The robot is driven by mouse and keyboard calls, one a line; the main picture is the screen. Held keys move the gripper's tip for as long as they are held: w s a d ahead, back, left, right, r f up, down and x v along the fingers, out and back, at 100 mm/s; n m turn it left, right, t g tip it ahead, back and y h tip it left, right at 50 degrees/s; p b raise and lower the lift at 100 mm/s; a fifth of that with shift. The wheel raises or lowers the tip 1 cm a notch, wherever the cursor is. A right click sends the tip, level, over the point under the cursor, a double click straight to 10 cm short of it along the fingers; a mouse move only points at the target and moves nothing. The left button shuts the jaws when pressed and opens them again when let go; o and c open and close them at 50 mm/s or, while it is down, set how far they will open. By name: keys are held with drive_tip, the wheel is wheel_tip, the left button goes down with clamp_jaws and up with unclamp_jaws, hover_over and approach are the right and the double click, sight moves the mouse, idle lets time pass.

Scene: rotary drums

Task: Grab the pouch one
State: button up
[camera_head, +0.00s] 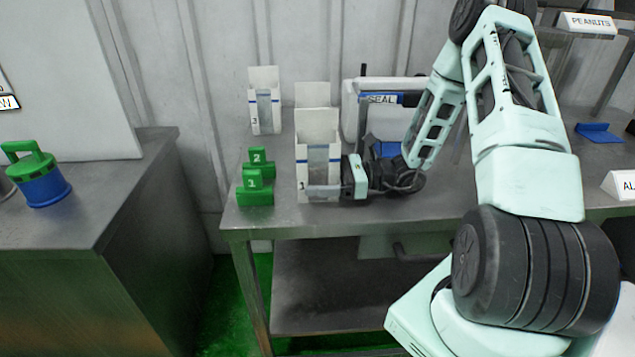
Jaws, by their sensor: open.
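Pouch one (317,130) is a tall white open-topped pouch marked "1" with a grey front panel. It stands upright at the front left of the steel table. My gripper (325,178) reaches in from the right at the pouch's lower front, and its body is close to the pouch's right edge. It is open. A grey finger seems to lie across the pouch's lower front. I cannot tell whether the fingers touch the pouch, and where the other finger lies is unclear.
Another white pouch (310,94) stands right behind; pouch three (264,98) is at the back left. Green blocks marked 1 (254,190) and 2 (259,160) stand close left. A sealing machine (383,99) is behind my gripper. A side table (100,215) holds a green-and-blue container (42,184).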

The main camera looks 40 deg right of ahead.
drive_tip(key=c, duration=1.2)
drive_tip(key=shift+r, duration=0.15)
